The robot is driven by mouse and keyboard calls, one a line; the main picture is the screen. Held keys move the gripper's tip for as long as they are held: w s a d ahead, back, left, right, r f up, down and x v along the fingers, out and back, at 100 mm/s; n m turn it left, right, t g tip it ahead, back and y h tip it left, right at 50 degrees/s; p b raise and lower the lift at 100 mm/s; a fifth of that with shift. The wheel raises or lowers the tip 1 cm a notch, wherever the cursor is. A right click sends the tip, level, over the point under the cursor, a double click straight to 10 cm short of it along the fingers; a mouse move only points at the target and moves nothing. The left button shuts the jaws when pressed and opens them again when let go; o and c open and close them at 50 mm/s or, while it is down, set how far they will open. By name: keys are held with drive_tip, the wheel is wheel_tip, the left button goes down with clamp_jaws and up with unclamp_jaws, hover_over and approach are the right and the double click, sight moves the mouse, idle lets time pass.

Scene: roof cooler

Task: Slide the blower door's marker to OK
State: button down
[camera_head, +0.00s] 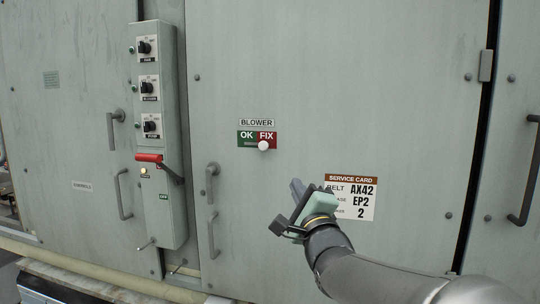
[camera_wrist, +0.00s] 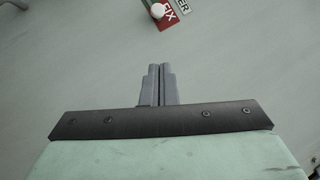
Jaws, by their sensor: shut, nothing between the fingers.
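The blower door (camera_head: 330,90) is a large grey-green panel. On it, under a BLOWER label (camera_head: 257,123), is a small plate with a green OK half (camera_head: 246,135) on the left and a red FIX half (camera_head: 267,135) on the right. The white round marker (camera_head: 263,145) sits at the lower edge of the FIX side. In the wrist view the marker (camera_wrist: 158,10) shows at the top edge beside the red FIX; the OK half is mostly cut off. My gripper (camera_head: 296,186) is shut and empty, below and right of the marker, apart from it.
A service card (camera_head: 350,198) is on the door, partly behind my gripper. Door handles (camera_head: 212,185) stick out left of my gripper. A control box (camera_head: 158,130) with knobs and a red-handled lever (camera_head: 150,158) stands further left. The door face around the plate is clear.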

drive_tip(key=shift+d, duration=0.1)
drive_tip(key=p, duration=0.4)
approach(264, 145)
drive_tip(key=w+d, duration=0.3)
drive_tip(key=w, duration=0.2)
drive_tip(key=shift+w+a+r, duration=0.1)
drive_tip(key=shift+w+a, duration=0.1)
drive_tip(key=shift+a, duration=0.35)
drive_tip(key=shift+w+a+r, duration=0.15)
drive_tip(key=shift+w+a, duration=0.1)
drive_tip(key=shift+a, duration=0.3)
drive_tip(key=shift+w+a+r+p, duration=0.25)
drive_tip(key=shift+a+p, duration=0.2)
drive_tip(key=shift+a, duration=0.15)
drive_tip(key=shift+f, duration=0.1)
